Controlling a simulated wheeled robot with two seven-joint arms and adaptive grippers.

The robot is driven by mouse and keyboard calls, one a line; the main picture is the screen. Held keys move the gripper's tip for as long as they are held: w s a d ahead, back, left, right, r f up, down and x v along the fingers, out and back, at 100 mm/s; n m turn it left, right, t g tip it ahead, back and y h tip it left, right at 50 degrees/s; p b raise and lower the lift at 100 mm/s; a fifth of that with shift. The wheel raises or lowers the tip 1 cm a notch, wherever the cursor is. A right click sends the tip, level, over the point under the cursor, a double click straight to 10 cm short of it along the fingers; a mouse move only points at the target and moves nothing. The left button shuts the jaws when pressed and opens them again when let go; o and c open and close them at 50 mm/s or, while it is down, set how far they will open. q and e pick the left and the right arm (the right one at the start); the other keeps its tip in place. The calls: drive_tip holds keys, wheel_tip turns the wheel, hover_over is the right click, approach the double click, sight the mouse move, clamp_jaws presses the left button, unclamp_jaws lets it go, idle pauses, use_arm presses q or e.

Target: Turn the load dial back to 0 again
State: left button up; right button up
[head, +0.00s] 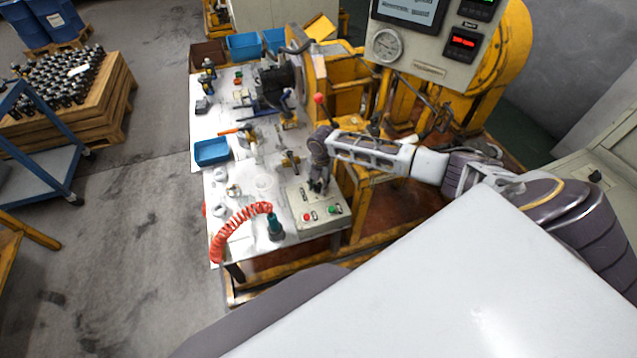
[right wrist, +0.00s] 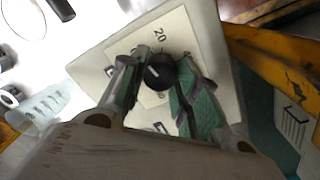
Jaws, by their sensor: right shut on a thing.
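The load dial (right wrist: 159,72) is a black round knob on a pale scale plate, seen in the right wrist view. The number 20 is readable on the plate beside it; other marks are partly covered by my fingers. My right gripper (right wrist: 162,82) is shut on the dial, one finger on each side. In the head view my right gripper (head: 318,186) reaches down onto the control box (head: 322,222) at the table's front right, and it hides the dial there. My left gripper is not in view.
The box also carries a red button (head: 307,217) and a green button (head: 332,210). A red coiled hose (head: 238,222) and a dark green tool (head: 275,228) lie left of it. A blue tray (head: 212,152) is farther left. A yellow machine frame (head: 352,90) stands behind.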

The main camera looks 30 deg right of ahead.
sight(321, 186)
drive_tip(key=shift+n, duration=1.6)
drive_tip(key=o, duration=1)
drive_tip(key=shift+s+d+r, duration=0.15)
drive_tip(key=shift+r, duration=2.85)
drive_tip(key=shift+s+d+r, duration=0.1)
drive_tip(key=shift+r, duration=2.9)
drive_tip(key=shift+s+f, duration=0.1)
